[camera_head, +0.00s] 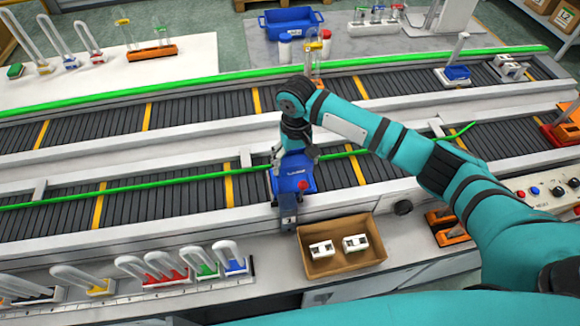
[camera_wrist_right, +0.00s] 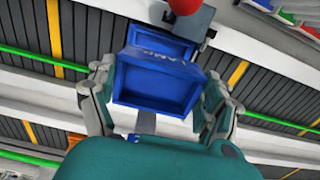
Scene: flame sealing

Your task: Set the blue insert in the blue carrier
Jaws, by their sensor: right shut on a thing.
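My right gripper (camera_head: 295,155) points down over the near conveyor. In the right wrist view its fingers (camera_wrist_right: 152,100) stand on both sides of a blue box-shaped part (camera_wrist_right: 150,88) with a recess and white lettering on its edge. The gripper is shut on this part; I cannot tell whether it is the insert or the carrier. In the head view the lettered blue face (camera_head: 293,172) shows below the gripper, with a red knob (camera_head: 303,185) at its front. Another blue block (camera_head: 457,73) sits on the far conveyor at right. My left gripper is out of view.
A cardboard box (camera_head: 340,268) with white parts stands at the front. A rack of clear U-shaped tubes with coloured bases (camera_head: 170,280) is at front left. A blue crate (camera_head: 290,24) stands at the back. The near conveyor (camera_head: 150,192) is clear left of the gripper.

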